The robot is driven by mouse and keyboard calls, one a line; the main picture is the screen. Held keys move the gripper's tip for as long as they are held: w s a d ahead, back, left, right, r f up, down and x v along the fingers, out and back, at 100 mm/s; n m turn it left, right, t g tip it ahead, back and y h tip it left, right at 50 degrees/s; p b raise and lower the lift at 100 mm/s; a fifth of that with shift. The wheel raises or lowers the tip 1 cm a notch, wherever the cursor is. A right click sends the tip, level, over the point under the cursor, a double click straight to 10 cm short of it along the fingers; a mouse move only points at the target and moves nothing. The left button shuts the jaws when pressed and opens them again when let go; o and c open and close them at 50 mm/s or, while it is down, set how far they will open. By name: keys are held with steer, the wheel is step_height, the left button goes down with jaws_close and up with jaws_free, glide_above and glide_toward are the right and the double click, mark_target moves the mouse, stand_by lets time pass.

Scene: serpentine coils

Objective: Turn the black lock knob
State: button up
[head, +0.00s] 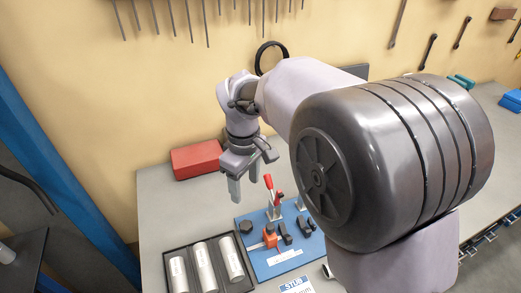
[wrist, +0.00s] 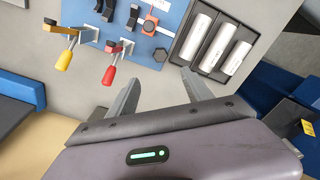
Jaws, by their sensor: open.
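The black knob (head: 246,227) is a dark hexagonal knob on the left part of the blue plate (head: 256,251) on the bench. In the wrist view the knob (wrist: 160,55) lies near the plate's edge, just beyond the gap between my fingertips. My gripper (head: 252,188) points down above the back left of the plate in the head view, apart from the knob. In the wrist view both fingers of my gripper (wrist: 160,77) are spread with nothing between them.
A red-handled clamp (wrist: 109,75) and a yellow-handled clamp (wrist: 64,60) stand beside the knob. An orange block (head: 270,236) is on the plate. A black tray (head: 207,290) of silver cylinders lies left of the plate. A red box (head: 197,159) sits by the wall.

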mark_target(246, 225)
steer(key=shift+n, duration=0.4)
steer(key=f+b, duration=0.2)
steer(key=f, duration=0.4)
steer(key=f+b, duration=0.2)
steer(key=f, duration=0.4)
steer(key=f+b, duration=0.2)
steer(key=f, duration=0.4)
steer(key=shift+w+a+f, duration=0.2)
steer(key=shift+a+f, duration=0.05)
steer(key=shift+a, duration=0.05)
steer(key=shift+c, duration=0.5)
jaws_close()
